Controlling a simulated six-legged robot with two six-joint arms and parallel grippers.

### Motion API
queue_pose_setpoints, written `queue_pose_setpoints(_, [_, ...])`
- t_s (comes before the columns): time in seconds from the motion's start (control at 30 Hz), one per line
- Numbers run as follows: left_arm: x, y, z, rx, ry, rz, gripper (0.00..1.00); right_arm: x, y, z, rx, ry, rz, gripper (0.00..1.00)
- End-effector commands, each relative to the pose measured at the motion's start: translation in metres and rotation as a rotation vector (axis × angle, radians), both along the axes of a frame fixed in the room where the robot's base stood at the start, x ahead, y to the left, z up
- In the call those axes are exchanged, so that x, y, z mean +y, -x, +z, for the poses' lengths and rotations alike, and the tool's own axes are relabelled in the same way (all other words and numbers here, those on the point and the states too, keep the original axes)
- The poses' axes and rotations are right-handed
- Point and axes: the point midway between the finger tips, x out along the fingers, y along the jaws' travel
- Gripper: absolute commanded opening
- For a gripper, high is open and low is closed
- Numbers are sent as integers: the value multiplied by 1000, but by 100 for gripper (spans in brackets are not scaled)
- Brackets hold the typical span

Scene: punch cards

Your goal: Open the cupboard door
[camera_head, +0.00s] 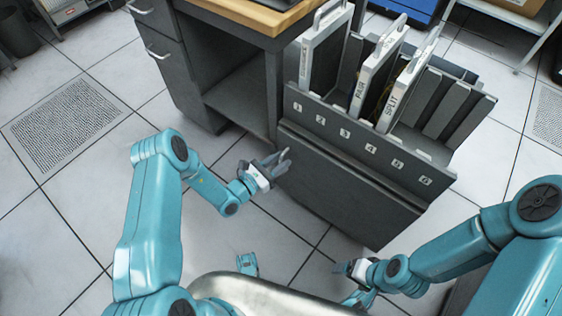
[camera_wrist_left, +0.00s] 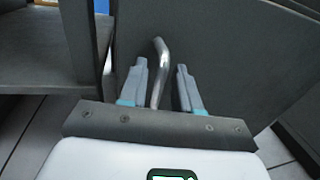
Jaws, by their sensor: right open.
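The cupboard door (camera_head: 345,190) is a dark grey panel below the numbered rack. Its curved metal handle (camera_wrist_left: 161,68) shows in the left wrist view. My left gripper (camera_head: 277,163) is at the door's left side. In the left wrist view its two fingers (camera_wrist_left: 160,82) stand apart, one on each side of the handle, with a visible gap on both sides. The door looks closed or nearly so; I cannot tell exactly. My right gripper (camera_head: 343,268) is low in front of the door, open and away from it.
The rack (camera_head: 362,143) above the door holds several white-edged panels, one marked SPLIT (camera_head: 395,100). A wooden-topped desk (camera_head: 245,14) with drawers and an open shelf stands to the left. The tiled floor (camera_head: 60,225) is clear in front and to the left.

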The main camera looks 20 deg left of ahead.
Motion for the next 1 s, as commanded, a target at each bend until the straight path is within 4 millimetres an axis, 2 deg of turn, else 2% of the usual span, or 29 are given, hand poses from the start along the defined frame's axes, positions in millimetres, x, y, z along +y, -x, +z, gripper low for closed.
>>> queue_pose_setpoints(0.13, [-5,-7,0,0,0,-1,32,-1,-1,-2,-1,0,-3,85])
queue_pose_setpoints(0.37, [-5,-8,1,1,1,0,32,-1,-1,-2,-1,0,-3,85])
queue_pose_setpoints(0.4, [-5,-8,1,1,1,0,26,-1,-1,-2,-1,0,-3,85])
queue_pose_setpoints(0.47, [-5,-8,0,1,1,0,6,-1,-1,-2,-1,0,-3,85])
queue_pose_setpoints(0.5, [-5,-7,0,1,1,0,0,-1,-1,-2,-1,0,-3,85])
queue_pose_setpoints(0.83, [-7,-6,1,1,0,-6,0,0,-1,-1,-2,0,-2,85])
queue_pose_setpoints(1.0, [-13,1,1,3,2,-21,0,0,0,2,0,0,0,85])
